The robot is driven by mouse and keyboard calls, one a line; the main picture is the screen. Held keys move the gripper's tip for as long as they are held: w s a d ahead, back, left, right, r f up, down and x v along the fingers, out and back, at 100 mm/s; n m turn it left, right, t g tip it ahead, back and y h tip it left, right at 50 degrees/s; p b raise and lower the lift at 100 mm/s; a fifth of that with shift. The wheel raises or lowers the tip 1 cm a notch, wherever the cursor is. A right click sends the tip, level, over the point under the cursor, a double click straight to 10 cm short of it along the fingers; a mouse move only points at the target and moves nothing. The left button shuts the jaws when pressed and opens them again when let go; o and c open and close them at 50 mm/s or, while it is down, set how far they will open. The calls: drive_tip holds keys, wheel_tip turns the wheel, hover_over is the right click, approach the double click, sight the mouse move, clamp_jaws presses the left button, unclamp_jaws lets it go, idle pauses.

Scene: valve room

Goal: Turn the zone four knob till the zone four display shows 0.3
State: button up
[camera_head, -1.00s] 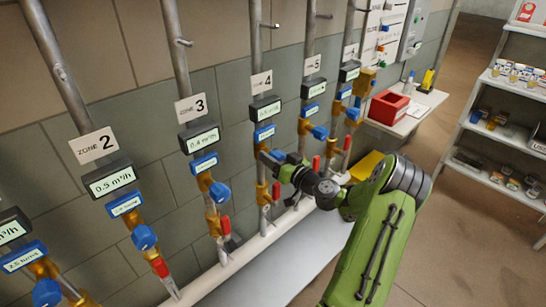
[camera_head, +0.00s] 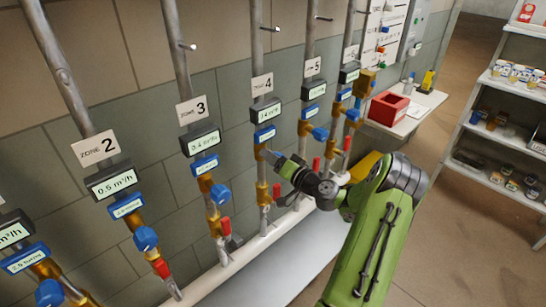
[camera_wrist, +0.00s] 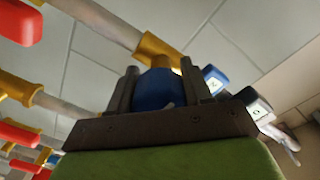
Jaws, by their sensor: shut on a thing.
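The zone four pipe carries a "4" sign (camera_head: 262,84), a dark display (camera_head: 266,113) and a blue-framed label (camera_head: 265,134) below it. The display's reading is too small to make out surely. My gripper (camera_head: 272,157) is at the zone four knob, beneath that label, and mostly covers it in the head view. In the wrist view the blue knob (camera_wrist: 156,90) sits between the two dark fingers of my gripper (camera_wrist: 157,82), which are shut on it. The brass fitting (camera_wrist: 158,48) is just behind the knob.
Zone 3 (camera_head: 191,110) and zone 2 (camera_head: 96,148) pipes stand to the left, with zone 5 (camera_head: 312,66) close on the right. Red handles (camera_head: 277,192) stick out below. A red bin (camera_head: 388,107) stands on a side table; shelves are at far right.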

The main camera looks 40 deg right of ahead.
drive_tip(key=shift+m+p, duration=0.4)
drive_tip(key=shift+m, duration=0.8)
drive_tip(key=shift+f, duration=0.1)
drive_tip(key=o, duration=1)
drive_tip(key=shift+s, duration=0.1)
drive_tip(key=s, duration=1.5)
drive_tip(key=shift+s+r, duration=0.2)
drive_tip(key=shift+s, duration=0.15)
